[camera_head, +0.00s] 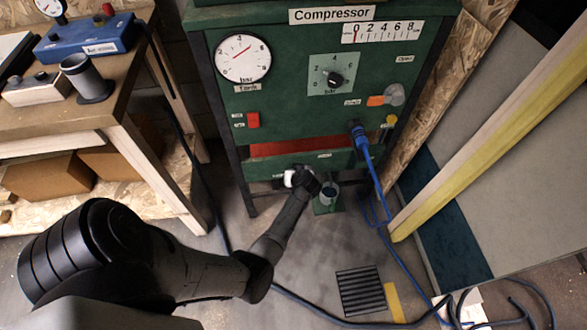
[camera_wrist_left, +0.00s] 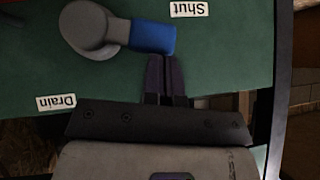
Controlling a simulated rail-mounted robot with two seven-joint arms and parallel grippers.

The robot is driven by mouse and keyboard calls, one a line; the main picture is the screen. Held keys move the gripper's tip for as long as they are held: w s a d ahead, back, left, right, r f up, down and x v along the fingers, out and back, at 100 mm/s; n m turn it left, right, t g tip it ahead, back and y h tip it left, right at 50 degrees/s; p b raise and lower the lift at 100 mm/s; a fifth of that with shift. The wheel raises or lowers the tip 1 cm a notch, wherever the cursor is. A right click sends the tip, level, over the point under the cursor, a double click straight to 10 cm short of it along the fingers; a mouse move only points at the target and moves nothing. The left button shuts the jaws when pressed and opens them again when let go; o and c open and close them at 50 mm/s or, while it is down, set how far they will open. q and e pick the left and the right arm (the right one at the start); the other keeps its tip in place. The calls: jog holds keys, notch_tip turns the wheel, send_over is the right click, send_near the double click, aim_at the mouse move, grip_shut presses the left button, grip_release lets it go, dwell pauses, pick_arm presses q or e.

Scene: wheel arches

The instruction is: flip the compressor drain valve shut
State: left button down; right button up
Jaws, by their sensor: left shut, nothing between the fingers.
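The drain valve shows in the left wrist view as a round grey hub (camera_wrist_left: 92,28) with a blue lever (camera_wrist_left: 153,38) pointing right. A "Shut" label (camera_wrist_left: 189,9) sits beyond the lever's end, upside down in this view. A "Drain" label (camera_wrist_left: 56,103) is at lower left. My left gripper (camera_wrist_left: 166,62) is shut and empty, its fingertips right beside the blue lever; I cannot tell whether they touch. In the head view my left gripper is low at the front of the green compressor (camera_head: 290,105), and the drain valve is hidden there. My right gripper is not in view.
A blue hose (camera_head: 369,170) hangs from the compressor's front to the floor. A valve with an orange handle (camera_head: 375,100) is higher on the right. A workbench (camera_head: 130,92) is at left, a floor grate (camera_head: 361,290) in front.

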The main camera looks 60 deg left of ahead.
pick_arm(q)
jog(key=shift+s+a+f+n+t, duration=0.15)
jog(key=shift+s+f+t, duration=0.15)
jog(key=shift+f, duration=0.15)
jog(key=shift+s+a+f+n+t, duration=0.1)
jog(key=shift+s+f+n+t, duration=0.05)
jog(key=shift+f+t, duration=0.2)
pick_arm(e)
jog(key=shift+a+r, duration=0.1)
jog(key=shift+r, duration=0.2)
pick_arm(q)
jog(key=shift+s+f, duration=0.15)
jog(key=shift+f, duration=0.2)
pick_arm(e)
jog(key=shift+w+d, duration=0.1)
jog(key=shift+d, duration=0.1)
pick_arm(q)
jog(key=shift+r+p, duration=0.15)
jog(key=shift+p, duration=0.2)
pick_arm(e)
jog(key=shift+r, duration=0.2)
